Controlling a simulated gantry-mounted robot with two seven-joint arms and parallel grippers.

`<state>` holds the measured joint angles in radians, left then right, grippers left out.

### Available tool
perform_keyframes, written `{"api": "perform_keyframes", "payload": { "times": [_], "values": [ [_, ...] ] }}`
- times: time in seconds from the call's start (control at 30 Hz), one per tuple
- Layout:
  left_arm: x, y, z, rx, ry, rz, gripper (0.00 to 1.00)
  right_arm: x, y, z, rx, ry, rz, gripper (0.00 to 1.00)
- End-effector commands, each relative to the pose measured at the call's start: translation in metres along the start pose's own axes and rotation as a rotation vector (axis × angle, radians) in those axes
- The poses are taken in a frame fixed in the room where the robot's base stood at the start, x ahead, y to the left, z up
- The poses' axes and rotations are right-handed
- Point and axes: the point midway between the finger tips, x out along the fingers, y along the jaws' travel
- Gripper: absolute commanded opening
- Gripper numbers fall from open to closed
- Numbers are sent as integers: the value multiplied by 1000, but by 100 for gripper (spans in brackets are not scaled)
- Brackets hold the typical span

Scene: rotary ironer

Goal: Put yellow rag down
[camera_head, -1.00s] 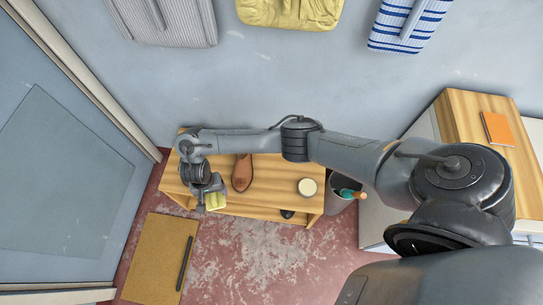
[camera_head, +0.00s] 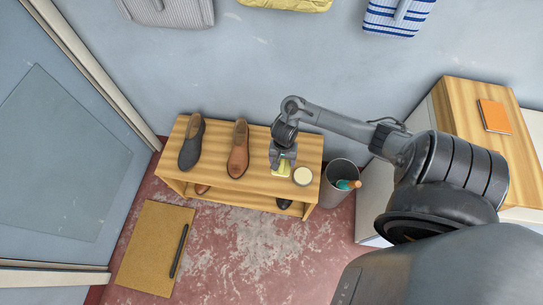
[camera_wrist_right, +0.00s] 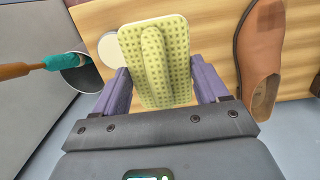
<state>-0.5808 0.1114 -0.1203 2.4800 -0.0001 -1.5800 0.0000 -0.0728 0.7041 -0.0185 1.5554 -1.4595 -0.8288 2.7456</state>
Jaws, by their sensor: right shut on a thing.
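The yellow rag (camera_head: 282,170) is in my right gripper (camera_head: 281,163), over the right part of the wooden shoe bench (camera_head: 220,181). In the right wrist view the textured yellow rag (camera_wrist_right: 158,75) sits between the two purple fingers of the gripper (camera_wrist_right: 158,85), which is shut on it. I cannot tell if the rag touches the bench top. A round pale tin (camera_head: 303,176) stands just right of the rag. The brown shoe (camera_head: 238,152) lies to its left. My left gripper is out of view.
A dark shoe (camera_head: 191,143) lies on the bench's left end. More shoes show on the lower shelf. A grey bin (camera_head: 332,194) holding a teal item stands at the bench's right. A brown mat (camera_head: 143,255) with a black stick (camera_head: 180,250) lies on the floor.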

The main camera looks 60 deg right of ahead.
Motion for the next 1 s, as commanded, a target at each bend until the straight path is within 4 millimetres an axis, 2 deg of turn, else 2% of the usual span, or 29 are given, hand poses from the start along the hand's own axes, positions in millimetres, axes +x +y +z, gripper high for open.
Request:
{"api": "perform_keyframes", "payload": {
  "times": [0.1, 0.2, 0.33, 0.43, 0.57, 1.0],
  "values": [
    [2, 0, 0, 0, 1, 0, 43, 12, 30, -3, 12, -4, 3, 49],
    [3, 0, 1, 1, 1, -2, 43, 20, 47, -2, 10, -5, 0, 49],
    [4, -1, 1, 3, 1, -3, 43, 26, 60, 0, 8, -6, -7, 49],
    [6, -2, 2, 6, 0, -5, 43, 31, 63, 2, 9, -8, -11, 49],
    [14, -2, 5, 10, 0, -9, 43, 42, 52, -2, 10, -9, -16, 49],
    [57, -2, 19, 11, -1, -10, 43, 90, -27, -29, 10, -9, -17, 49]
  ]
}}
